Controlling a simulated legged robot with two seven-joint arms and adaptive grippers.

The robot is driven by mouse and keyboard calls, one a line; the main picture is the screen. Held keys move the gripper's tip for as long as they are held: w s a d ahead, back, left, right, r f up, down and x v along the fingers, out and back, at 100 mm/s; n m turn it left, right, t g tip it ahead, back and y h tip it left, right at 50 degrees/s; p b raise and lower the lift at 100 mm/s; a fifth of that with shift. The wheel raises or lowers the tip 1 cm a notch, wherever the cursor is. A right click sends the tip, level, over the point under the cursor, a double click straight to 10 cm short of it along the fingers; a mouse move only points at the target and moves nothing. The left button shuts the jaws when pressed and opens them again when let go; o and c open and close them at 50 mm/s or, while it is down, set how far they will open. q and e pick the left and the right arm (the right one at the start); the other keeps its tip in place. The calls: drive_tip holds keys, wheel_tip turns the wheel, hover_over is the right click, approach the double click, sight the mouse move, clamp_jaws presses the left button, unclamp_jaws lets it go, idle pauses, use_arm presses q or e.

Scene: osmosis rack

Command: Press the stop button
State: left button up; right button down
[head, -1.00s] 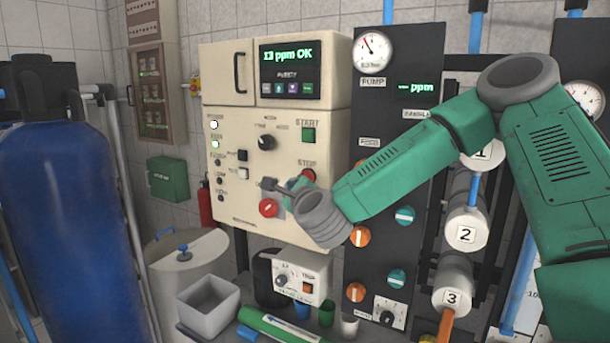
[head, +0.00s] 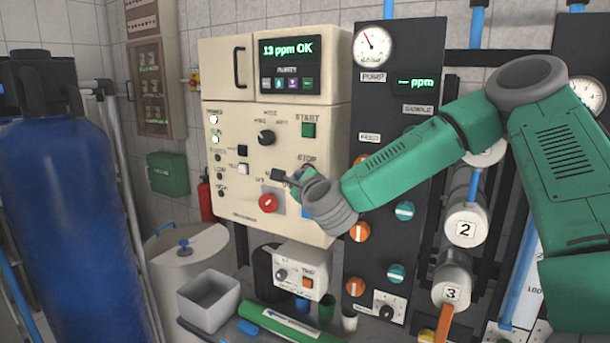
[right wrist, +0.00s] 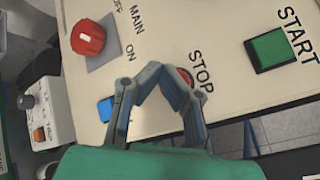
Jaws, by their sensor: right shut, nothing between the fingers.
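The stop button is a red round button (right wrist: 184,76) beside the STOP label in the right wrist view, partly covered by a finger of my right gripper. In the head view the STOP label (head: 307,160) shows on the beige control panel (head: 225,185), with my right gripper (head: 279,176) just below and left of it. In the right wrist view my right gripper (right wrist: 160,78) is shut and empty, its tips close to the button's left. Whether it touches the panel or button, I cannot tell. My left gripper is out of view.
A green start button (head: 308,130) sits above the STOP label. A red main knob (head: 268,203) sits left of and below my gripper. A dark panel (head: 385,130) with gauge and valves stands to the right. A blue tank (head: 70,210) stands at left.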

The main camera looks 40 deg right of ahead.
drive_tip(key=shift+d+r, duration=0.1)
drive_tip(key=shift+d, duration=0.1)
idle(0.7)
drive_tip(key=shift+d, duration=0.15)
drive_tip(key=shift+w+d, duration=0.2)
drive_tip(key=shift+d, duration=0.25)
idle(0.9)
drive_tip(key=shift+a, duration=0.1)
drive_tip(key=shift+s+a+b, duration=0.25)
drive_tip(key=shift+a+b, duration=0.15)
drive_tip(key=shift+a, duration=0.35)
drive_tip(key=a+b, duration=0.1)
drive_tip(key=a, duration=0.1)
drive_tip(key=s+a, duration=0.1)
drive_tip(key=a, duration=0.2)
drive_tip(key=shift+s+b, duration=0.2)
drive_tip(key=shift+b, duration=0.15)
